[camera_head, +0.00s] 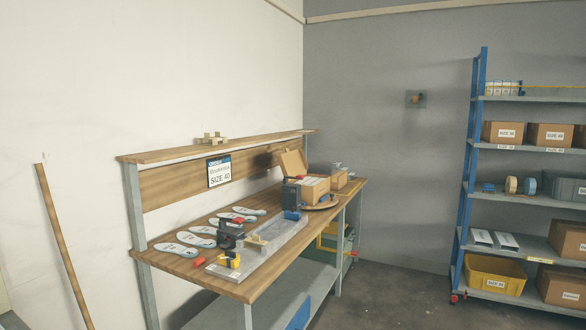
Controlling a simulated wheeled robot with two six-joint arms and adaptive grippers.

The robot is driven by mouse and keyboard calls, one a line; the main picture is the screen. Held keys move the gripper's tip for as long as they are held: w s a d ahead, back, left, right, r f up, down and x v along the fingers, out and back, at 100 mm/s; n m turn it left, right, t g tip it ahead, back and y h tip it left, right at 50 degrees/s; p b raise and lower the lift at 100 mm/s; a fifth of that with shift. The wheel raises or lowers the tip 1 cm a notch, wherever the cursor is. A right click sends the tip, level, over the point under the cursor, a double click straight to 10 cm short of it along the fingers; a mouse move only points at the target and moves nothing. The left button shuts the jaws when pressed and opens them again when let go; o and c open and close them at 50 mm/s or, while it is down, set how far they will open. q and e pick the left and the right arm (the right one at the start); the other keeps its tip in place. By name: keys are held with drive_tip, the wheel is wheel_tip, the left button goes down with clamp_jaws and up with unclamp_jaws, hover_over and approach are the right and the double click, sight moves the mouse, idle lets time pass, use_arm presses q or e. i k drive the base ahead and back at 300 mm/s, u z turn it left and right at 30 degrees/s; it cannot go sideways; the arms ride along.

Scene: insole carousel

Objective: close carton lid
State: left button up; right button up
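An open brown carton (315,187) stands at the far end of the wooden workbench. Its lid (293,162) is raised and leans back on the left side. A dark grey box-shaped thing (291,194) stands close in front of the carton and hides part of it. The carton's contents are too small to make out. Neither of my grippers shows in this view.
The workbench (247,288) holds several insoles (200,230), a grey plate (275,241), a black device (230,236) and a yellow item (229,261). A shelf rack (525,196) with cartons stands at right. The floor (400,295) between is clear.

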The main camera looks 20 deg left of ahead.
sight(293, 163)
drive_tip(key=z, duration=0.1)
drive_tip(key=i, duration=3.2)
drive_tip(key=u, duration=0.25)
